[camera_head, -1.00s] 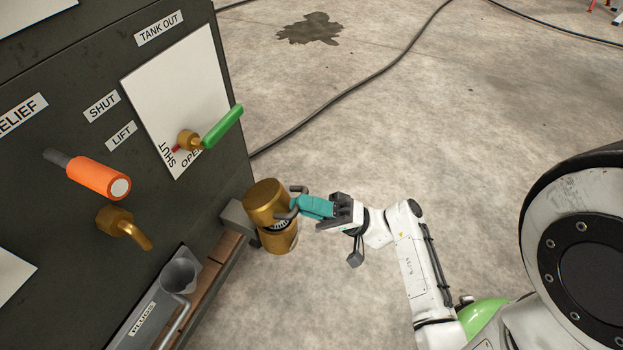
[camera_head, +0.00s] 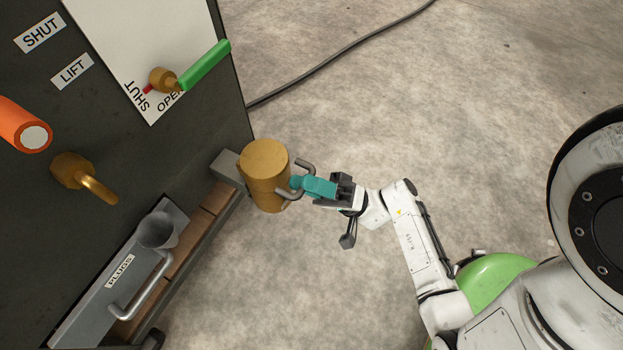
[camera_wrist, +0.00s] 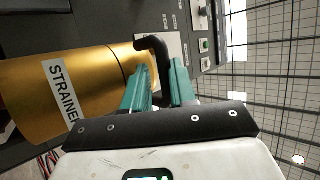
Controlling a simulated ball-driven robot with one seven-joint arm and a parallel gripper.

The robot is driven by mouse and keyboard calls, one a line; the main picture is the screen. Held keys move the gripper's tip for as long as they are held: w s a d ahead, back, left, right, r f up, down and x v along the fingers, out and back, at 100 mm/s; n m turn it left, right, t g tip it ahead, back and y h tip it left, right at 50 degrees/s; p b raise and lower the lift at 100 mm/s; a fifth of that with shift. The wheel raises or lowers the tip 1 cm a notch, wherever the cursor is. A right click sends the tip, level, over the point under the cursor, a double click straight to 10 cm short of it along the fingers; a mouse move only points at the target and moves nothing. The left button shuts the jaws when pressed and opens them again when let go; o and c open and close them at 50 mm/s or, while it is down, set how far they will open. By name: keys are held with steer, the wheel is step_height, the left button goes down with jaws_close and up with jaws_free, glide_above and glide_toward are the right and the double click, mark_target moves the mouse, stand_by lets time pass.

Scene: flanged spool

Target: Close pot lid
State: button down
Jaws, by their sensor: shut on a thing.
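The brass strainer pot (camera_head: 268,192) is mounted on a grey bracket beside the dark panel in the head view. Its brass lid (camera_head: 263,157) lies over the top of the pot, and no opening shows between them from this angle. A dark bar handle (camera_head: 305,165) stands out on the right side. My gripper (camera_head: 297,186), with teal fingers, is at this handle. In the wrist view, my gripper (camera_wrist: 158,80) has the dark handle (camera_wrist: 152,44) between its fingers, shut on it. The brass body (camera_wrist: 40,85) with a STRAINER label fills the left there.
The green valve lever (camera_head: 204,66) and brass spout (camera_head: 85,178) stick out from the panel. A grey PLUGS tray (camera_head: 92,293) with a handle and a funnel-like cup (camera_head: 157,231) sits below.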

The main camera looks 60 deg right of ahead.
steer(key=shift+w+f, duration=0.3)
steer(key=shift+w, duration=0.05)
steer(key=c, duration=1.1)
jaws_free()
steer(key=shift+a, duration=0.1)
steer(key=v, duration=1.1)
steer(key=shift+s+r+p, duration=0.1)
steer(key=shift+p, duration=0.25)
